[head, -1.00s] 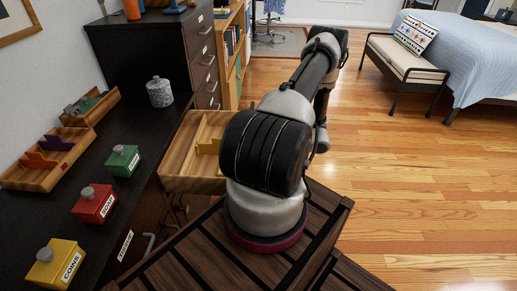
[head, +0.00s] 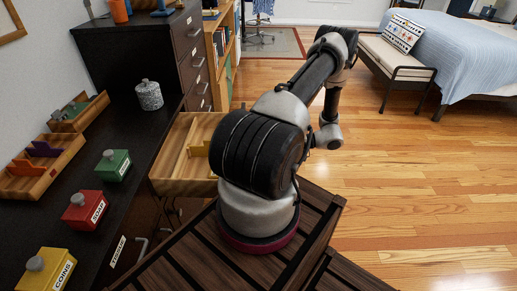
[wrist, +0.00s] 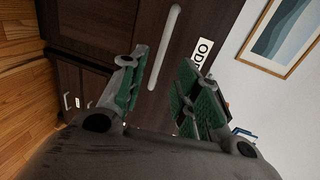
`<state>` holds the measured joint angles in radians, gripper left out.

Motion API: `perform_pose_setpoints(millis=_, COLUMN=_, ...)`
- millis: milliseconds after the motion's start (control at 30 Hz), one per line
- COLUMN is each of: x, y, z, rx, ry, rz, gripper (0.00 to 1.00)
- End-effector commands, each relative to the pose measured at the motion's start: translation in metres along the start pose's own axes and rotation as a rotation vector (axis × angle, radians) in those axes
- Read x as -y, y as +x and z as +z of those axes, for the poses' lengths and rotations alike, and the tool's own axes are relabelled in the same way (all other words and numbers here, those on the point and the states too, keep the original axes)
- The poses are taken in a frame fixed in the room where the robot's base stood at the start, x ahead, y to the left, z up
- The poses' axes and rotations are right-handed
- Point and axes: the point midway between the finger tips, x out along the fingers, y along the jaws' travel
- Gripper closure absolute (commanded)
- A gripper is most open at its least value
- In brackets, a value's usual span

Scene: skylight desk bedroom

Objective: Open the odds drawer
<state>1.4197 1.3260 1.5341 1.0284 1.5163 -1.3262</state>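The odds drawer front (wrist: 140,22) is dark brown and shows in the wrist view, with a long pale bar handle (wrist: 165,45). A white label (wrist: 202,55) beside the handle reads "OD", the rest hidden by a finger. My gripper (wrist: 165,88) is open and empty, its two green-padded fingers apart. The handle's lower end shows between the fingers, beyond them; I cannot tell how far. In the head view my gripper is hidden behind my arm, and the odds drawer cannot be made out.
A light wooden drawer (head: 171,187) with dividers stands pulled out from the dark desk (head: 122,200), left of my arm. Yellow (head: 45,270), red (head: 85,210) and green (head: 113,165) boxes stand on the desk. A dark cabinet (head: 140,55) is behind.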

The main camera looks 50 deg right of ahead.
Motion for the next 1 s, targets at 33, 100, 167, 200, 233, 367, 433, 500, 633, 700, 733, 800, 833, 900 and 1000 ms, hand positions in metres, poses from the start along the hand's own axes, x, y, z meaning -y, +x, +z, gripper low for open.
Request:
perform_pose_setpoints(millis=33, x=0.000, y=-0.010, z=0.000, rx=-0.003, ry=0.000, rz=0.000, gripper=0.68)
perform_pose_setpoints(millis=100, x=-0.001, y=-0.021, z=0.000, rx=-0.002, ry=0.000, rz=0.001, gripper=0.68)
perform_pose_setpoints(millis=167, x=0.000, y=-0.027, z=0.000, rx=-0.002, ry=0.000, rz=0.000, gripper=0.68)
perform_pose_setpoints(millis=200, x=0.000, y=-0.030, z=0.000, rx=-0.001, ry=0.000, rz=0.000, gripper=0.68)
perform_pose_setpoints(millis=233, x=0.000, y=-0.032, z=0.000, rx=0.000, ry=0.000, rz=0.000, gripper=0.68)
perform_pose_setpoints(millis=367, x=0.000, y=-0.036, z=0.000, rx=0.001, ry=0.001, rz=0.000, gripper=0.68)
perform_pose_setpoints(millis=433, x=0.000, y=-0.036, z=0.000, rx=0.001, ry=0.001, rz=0.000, gripper=0.68)
perform_pose_setpoints(millis=500, x=0.000, y=-0.036, z=0.000, rx=0.001, ry=0.001, rz=0.000, gripper=0.68)
perform_pose_setpoints(millis=633, x=0.000, y=-0.036, z=0.000, rx=0.000, ry=0.001, rz=0.000, gripper=0.68)
perform_pose_setpoints(millis=700, x=0.000, y=-0.036, z=0.000, rx=0.000, ry=0.001, rz=0.000, gripper=0.68)
perform_pose_setpoints(millis=733, x=0.000, y=-0.036, z=0.000, rx=0.000, ry=0.001, rz=0.000, gripper=0.68)
perform_pose_setpoints(millis=800, x=0.000, y=-0.036, z=0.000, rx=0.000, ry=0.001, rz=0.000, gripper=0.68)
perform_pose_setpoints(millis=833, x=0.000, y=-0.036, z=0.000, rx=0.000, ry=0.001, rz=0.000, gripper=0.68)
perform_pose_setpoints(millis=900, x=0.000, y=-0.036, z=0.000, rx=0.000, ry=0.003, rz=0.000, gripper=0.68)
perform_pose_setpoints(millis=1000, x=-0.001, y=-0.036, z=0.000, rx=-0.001, ry=0.046, rz=0.003, gripper=0.68)
